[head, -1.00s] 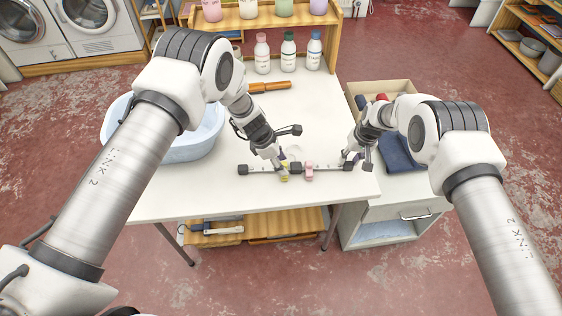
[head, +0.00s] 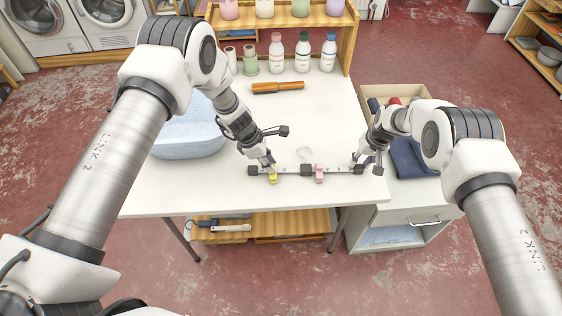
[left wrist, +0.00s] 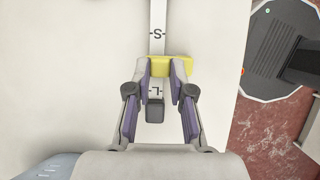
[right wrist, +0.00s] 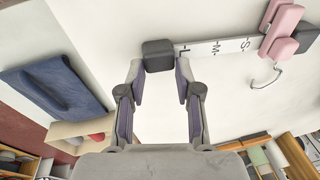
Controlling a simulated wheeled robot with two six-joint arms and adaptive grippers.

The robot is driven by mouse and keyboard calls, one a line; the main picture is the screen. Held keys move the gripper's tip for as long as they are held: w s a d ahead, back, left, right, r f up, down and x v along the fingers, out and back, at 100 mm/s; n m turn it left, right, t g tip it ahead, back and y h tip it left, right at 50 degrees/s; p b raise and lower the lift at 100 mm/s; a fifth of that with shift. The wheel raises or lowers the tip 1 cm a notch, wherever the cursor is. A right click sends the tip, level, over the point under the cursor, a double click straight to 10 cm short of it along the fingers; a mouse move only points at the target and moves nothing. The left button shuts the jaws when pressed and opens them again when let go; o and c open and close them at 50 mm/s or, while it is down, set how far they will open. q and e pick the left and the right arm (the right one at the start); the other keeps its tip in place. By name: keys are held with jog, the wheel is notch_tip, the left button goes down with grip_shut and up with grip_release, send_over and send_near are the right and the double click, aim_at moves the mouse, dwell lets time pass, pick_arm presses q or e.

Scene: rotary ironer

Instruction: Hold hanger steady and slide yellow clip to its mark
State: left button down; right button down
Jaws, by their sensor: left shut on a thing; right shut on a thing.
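The hanger's bar (head: 290,171) lies across the white table near its front edge, with a black block in its middle and black end caps. My left gripper (left wrist: 162,68) is shut on the yellow clip (left wrist: 182,66), which sits on the bar between the S and L marks; the clip and my fingers hide the M. In the head view the yellow clip (head: 272,179) is close to the left end cap. My right gripper (right wrist: 160,68) is shut on the right end cap (right wrist: 158,55). A pink clip (right wrist: 283,30) sits on the right half, inward of the S mark.
A pale blue basin (head: 188,138) stands on the table at the left. An orange-handled tool (head: 278,87) and several bottles (head: 303,52) are at the back. A drawer unit (head: 405,215) with dark blue folded cloth (head: 411,157) stands at the right.

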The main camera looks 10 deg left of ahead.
pick_arm(q)
jog(key=c, duration=1)
grip_release()
jog(key=v, duration=1.2)
jog(key=shift+f, duration=0.1)
pick_arm(e)
jog(key=c, duration=0.7)
grip_release()
